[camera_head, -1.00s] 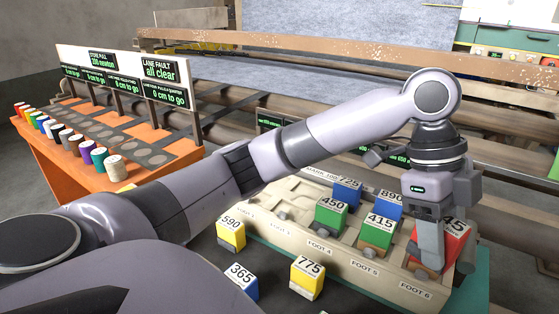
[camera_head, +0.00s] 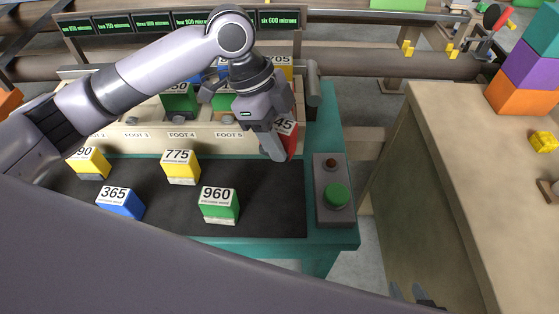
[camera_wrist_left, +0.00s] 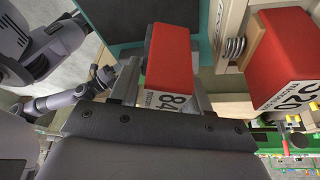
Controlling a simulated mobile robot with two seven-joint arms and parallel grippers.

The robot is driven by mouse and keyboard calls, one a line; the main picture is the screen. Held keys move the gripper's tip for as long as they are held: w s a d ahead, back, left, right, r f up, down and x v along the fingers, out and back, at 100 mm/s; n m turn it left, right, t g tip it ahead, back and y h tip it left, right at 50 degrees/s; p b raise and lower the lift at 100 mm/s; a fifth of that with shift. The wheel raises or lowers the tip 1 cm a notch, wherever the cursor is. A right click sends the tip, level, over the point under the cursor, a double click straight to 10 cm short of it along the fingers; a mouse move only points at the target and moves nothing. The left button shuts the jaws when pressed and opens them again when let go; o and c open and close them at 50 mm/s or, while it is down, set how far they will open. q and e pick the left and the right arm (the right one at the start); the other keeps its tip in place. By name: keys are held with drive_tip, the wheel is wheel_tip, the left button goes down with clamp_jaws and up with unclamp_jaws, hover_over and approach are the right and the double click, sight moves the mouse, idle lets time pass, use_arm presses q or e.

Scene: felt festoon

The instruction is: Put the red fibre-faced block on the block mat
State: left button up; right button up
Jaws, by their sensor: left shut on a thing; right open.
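The red block (camera_head: 290,146), its label ending in 45, is in my left gripper (camera_head: 275,148) at the right end of the foot rack. In the left wrist view, the red-faced block (camera_wrist_left: 168,55) sits between the two fingers, its white label partly visible. The gripper hides part of it in the head view, and I cannot tell whether it touches the rack. A dark mat (camera_head: 270,205) lies on the teal table in front of the rack. My right gripper (camera_head: 412,293) shows only its tips at the bottom edge, apart and empty.
Blocks 775 (camera_head: 181,167), 365 (camera_head: 120,203), 960 (camera_head: 219,205) and a yellow one (camera_head: 90,163) stand on the mat. Its right part is clear. A button box (camera_head: 333,190) stands right of it. Another red block, 520 (camera_wrist_left: 285,60), is beside the held block.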

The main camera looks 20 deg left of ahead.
use_arm(q)
wheel_tip(320, 180, down, 8)
drive_tip(key=shift+r, duration=0.1)
idle(0.4)
drive_tip(key=o, duration=1.1)
drive_tip(key=shift+f, duration=0.2)
drive_tip(key=shift+o, duration=0.2)
drive_tip(key=shift+r, duration=0.15)
drive_tip(key=v, duration=1.2)
drive_tip(key=shift+d, duration=0.1)
